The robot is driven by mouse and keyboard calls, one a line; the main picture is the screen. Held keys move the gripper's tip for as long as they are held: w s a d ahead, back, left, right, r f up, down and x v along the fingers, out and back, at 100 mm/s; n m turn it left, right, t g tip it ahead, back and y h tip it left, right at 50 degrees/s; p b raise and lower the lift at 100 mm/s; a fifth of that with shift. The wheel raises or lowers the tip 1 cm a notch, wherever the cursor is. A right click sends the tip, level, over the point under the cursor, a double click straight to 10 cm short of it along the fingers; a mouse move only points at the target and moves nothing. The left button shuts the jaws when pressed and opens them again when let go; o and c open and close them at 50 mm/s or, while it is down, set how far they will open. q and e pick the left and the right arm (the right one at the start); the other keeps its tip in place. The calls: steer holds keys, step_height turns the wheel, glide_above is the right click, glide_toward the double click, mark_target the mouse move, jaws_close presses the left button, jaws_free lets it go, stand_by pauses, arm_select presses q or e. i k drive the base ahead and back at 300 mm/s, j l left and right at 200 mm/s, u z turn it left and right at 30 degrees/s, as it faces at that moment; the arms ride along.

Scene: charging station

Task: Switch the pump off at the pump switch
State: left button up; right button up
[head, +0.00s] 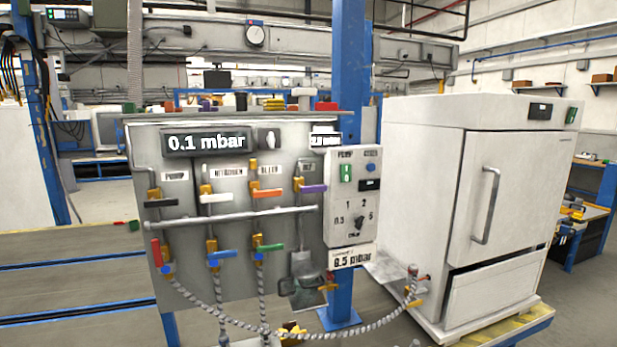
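The pump switch (347,172) is a small green rocker below a label that reads PUMP, at the upper left of a white control box (339,235). The box is on the right side of the grey valve panel (190,133). The switch has a light mark on its face; its exact position is too small to tell. A blue round button or lamp (371,167) and a small black window (369,184) sit to its right. A dark selector knob (357,222) is below, among printed numbers. Neither of my grippers shows in the head view.
The panel carries a 0.1 mbar display (207,142) and several coloured valve levers. A grey rail (235,217) crosses its front. A plate reading 0.5 mbar (352,257) hangs under the box. A white oven-like cabinet (524,180) stands to the right; a braided hose (370,325) runs low between them.

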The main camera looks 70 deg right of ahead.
mark_target(346, 172)
steer(key=z, duration=2.35)
